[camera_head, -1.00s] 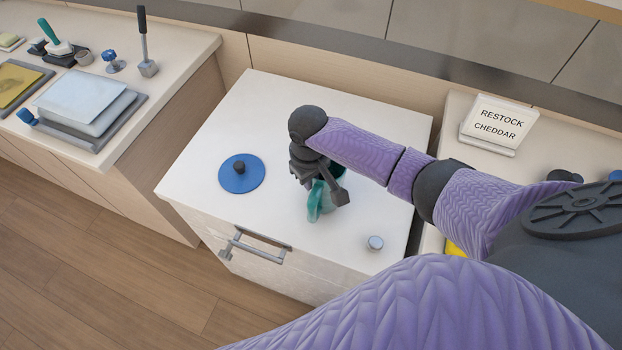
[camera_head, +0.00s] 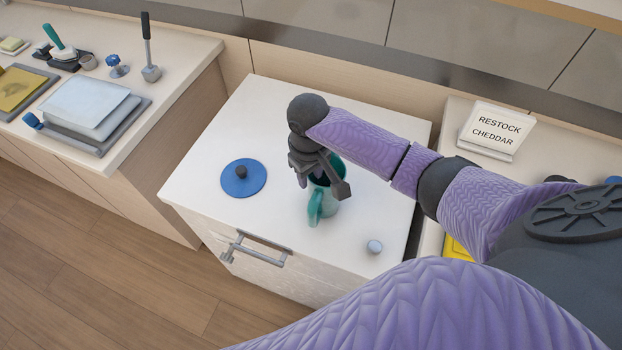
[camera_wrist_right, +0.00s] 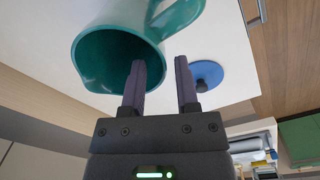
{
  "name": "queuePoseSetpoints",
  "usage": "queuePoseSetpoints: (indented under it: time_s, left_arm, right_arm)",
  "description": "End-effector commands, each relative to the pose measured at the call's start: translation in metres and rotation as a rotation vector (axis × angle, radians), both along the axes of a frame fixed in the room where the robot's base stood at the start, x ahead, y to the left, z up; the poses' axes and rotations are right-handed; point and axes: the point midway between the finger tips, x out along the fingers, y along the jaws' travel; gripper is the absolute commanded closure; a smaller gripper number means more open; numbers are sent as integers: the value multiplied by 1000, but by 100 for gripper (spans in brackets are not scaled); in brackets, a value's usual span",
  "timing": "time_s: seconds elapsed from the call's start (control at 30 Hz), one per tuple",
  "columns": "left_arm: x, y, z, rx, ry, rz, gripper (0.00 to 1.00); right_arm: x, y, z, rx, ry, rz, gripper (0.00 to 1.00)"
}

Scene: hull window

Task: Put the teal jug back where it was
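The teal jug (camera_head: 322,204) stands upright on the white top of the drawer cabinet (camera_head: 215,165), its handle toward the front. It also shows large in the right wrist view (camera_wrist_right: 108,30), with its open mouth facing the camera. My right gripper (camera_head: 308,178) is just above and beside the jug's rim and hides part of its mouth. In the right wrist view its two fingers (camera_wrist_right: 160,65) are apart with nothing gripped between them. One finger overlaps the jug's mouth and the other is outside the rim. My left gripper is not in view.
A blue disc with a dark knob (camera_head: 243,178) lies left of the jug. A small grey knob-like piece (camera_head: 374,247) is at front right. A "RESTOCK CHEDDAR" sign (camera_head: 497,128) stands on the right counter. A tray with sheets (camera_head: 90,110) is on the left counter. The cabinet's back left is clear.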

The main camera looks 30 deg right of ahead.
Motion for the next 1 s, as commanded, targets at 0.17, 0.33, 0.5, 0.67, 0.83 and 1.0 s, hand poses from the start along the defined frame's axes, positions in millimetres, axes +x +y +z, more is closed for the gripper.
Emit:
queuePoseSetpoints:
  time_s: [0.17, 0.33, 0.5, 0.67, 0.83, 1.0]
  left_arm:
    - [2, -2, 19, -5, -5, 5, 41]
    - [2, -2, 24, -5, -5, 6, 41]
    - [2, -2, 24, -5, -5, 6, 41]
    - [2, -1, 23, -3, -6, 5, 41]
    - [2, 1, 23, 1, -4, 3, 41]
    - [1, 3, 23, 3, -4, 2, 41]
  right_arm:
    - [0, 1, 53, 1, -4, 1, 61]
    - [0, 2, 76, 0, -1, 1, 61]
    - [-1, 2, 79, 0, 0, 0, 61]
    - [-1, 2, 78, 0, 0, 0, 61]
    - [-1, 2, 78, 0, 0, 0, 61]
    - [-1, 2, 78, 0, 0, 0, 61]
